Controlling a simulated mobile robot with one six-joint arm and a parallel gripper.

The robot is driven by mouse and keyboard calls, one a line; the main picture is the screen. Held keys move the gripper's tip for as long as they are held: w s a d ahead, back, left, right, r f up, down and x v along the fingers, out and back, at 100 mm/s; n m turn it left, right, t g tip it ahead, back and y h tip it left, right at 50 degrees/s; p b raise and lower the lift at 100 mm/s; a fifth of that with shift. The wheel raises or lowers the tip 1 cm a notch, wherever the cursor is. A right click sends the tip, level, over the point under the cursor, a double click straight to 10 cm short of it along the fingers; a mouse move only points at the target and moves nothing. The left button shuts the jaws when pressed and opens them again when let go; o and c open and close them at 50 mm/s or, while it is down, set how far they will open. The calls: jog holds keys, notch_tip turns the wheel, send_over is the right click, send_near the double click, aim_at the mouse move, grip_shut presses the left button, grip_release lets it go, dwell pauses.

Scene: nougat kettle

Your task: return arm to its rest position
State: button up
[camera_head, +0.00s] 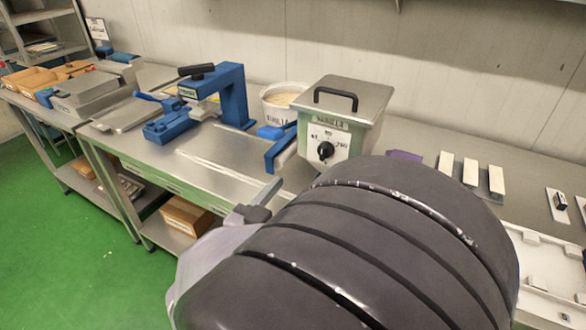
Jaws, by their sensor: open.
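My arm's large dark-grey ribbed link fills the lower middle and right of the head view. Small grey parts of my gripper (262,200) show past its left edge, over the steel table (215,165). The gripper is open, and nothing shows held in it; most of it is hidden by the link. Just beyond stands a steel kettle box (345,112) with a black lid handle, a VANILLA label and a black dial. A blue-and-white part sticks out at its left side. The link hides the kettle's lower right.
A blue press (233,95) with a black lever stands left of the kettle. A white tub (280,103) labelled VANILLA is behind. White bars (470,172) lie at right, near a pale tray (545,270). Cardboard boxes (186,216) sit on the lower shelf. Green floor (60,260) is clear at left.

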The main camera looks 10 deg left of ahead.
jog(key=v, duration=0.3)
jog(key=shift+s, duration=0.1)
jog(key=w+d+r+m+g+y, duration=0.25)
jog(key=w+d+r+y, duration=0.2)
jog(key=w+y, duration=0.3)
jog(key=s+d+f+n+g, duration=0.1)
jog(key=s+d+f+g, duration=0.1)
jog(key=s+d+g, duration=0.2)
jog(key=s+d+f+n+g, duration=0.1)
jog(key=s+d+f+g, duration=0.2)
jog(key=s+d, duration=0.7)
jog(key=s+g, duration=0.1)
jog(key=s, duration=0.7)
jog(key=shift+f+g+y, duration=0.35)
